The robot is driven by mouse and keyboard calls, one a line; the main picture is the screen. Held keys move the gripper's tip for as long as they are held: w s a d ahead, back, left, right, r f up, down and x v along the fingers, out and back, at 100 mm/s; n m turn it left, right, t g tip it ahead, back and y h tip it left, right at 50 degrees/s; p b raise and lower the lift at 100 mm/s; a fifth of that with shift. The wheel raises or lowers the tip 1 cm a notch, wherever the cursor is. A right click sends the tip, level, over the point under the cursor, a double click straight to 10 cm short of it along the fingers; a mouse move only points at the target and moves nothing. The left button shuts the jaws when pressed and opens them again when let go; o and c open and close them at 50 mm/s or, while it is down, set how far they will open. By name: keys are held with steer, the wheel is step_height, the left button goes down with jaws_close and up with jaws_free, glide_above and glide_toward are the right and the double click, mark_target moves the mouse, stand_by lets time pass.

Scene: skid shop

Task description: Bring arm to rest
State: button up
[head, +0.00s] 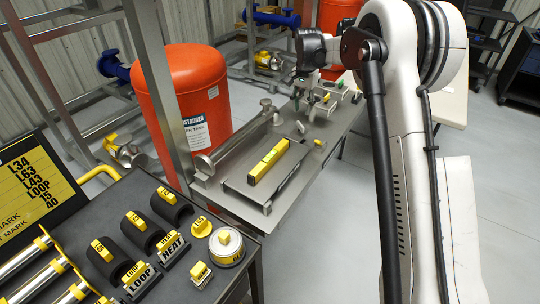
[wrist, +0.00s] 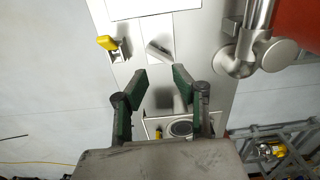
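My gripper (head: 309,108) hangs over the far part of a steel bench (head: 225,198), at the end of my white arm. In the wrist view my gripper (wrist: 160,76) shows two dark green finger pads standing apart. Nothing is held between them. A grey rod-like part and a flat plate show on the bench beyond and below the fingers. I cannot tell the exact height of the fingertips above the bench.
A yellow bar (head: 268,161) lies on the bench beside a steel pipe (head: 238,138). An orange tank (head: 184,98) stands left of the bench. A dark table (head: 120,200) with labelled parts is at front left. Open floor (head: 335,235) lies right of the bench.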

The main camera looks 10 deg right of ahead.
steer(key=shift+r+m, duration=0.15)
steer(key=shift+m, duration=0.65)
steer(key=shift+r, duration=0.15)
steer(key=s+r+n+t, duration=0.2)
steer(key=s+r, duration=0.6)
steer(key=s, duration=0.3)
steer(key=s+r+n+t, duration=0.1)
steer(key=s+r+n, duration=0.1)
steer(key=s+r, duration=0.75)
steer(key=s+f+n+t, duration=0.2)
steer(key=s+f, duration=0.1)
steer(key=s, duration=1)
steer(key=s+f+n+t, duration=0.2)
steer(key=s+f+n, duration=0.1)
steer(key=s, duration=1.1)
steer(key=shift+f, duration=0.75)
